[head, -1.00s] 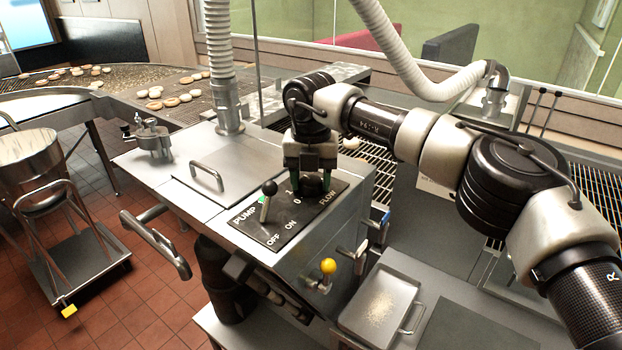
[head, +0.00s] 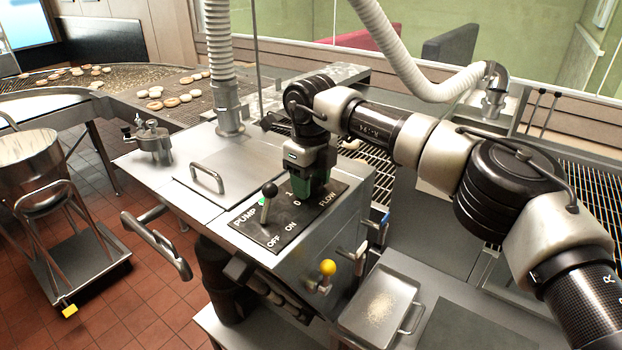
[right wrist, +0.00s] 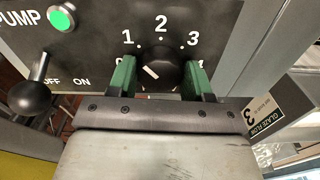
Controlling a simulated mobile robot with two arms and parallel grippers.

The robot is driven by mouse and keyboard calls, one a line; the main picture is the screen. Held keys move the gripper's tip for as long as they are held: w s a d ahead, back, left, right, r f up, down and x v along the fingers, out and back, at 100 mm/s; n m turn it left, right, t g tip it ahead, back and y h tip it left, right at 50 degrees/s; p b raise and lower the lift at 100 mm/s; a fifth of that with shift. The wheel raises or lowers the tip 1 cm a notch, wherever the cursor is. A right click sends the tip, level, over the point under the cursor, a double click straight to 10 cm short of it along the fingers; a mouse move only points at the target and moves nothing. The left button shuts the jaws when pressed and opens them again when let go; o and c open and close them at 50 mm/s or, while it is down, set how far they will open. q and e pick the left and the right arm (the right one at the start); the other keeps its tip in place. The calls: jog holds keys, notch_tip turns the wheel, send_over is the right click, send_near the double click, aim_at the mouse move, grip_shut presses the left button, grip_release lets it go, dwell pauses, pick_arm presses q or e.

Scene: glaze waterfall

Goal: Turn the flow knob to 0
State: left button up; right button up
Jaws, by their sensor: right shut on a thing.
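The flow knob (right wrist: 165,71) is a black round dial on the black control panel (right wrist: 95,45). In the right wrist view its white line slants towards the upper left, roughly to the 0–1 side of the scale; the exact setting is hard to tell. My right gripper (right wrist: 160,76), with green fingers, is shut on the knob, one finger on each side. The fingers partly cover the 0 and the 4. In the head view the right gripper (head: 305,190) points down onto the panel and hides the knob. My left gripper is out of view.
The pump lever (head: 268,200) with a black ball stands left of the gripper, below a lit green light (right wrist: 61,18). A yellow-knobbed valve (head: 327,268) and a metal tray (head: 375,300) are below. A label reading GLAZE FLOW 3 (right wrist: 265,115) shows at right.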

jog(key=n, duration=0.5)
jog(key=shift+r+n, duration=0.1)
jog(key=shift+n, duration=0.2)
jog(key=shift+n+p, duration=0.4)
jog(key=shift+n, duration=1.7)
jog(key=o, duration=0.9)
jog(key=shift+r, duration=0.4)
notch_tip(320, 180, up, 10)
jog(key=shift+f+b, duration=0.1)
jog(key=shift+b, duration=0.7)
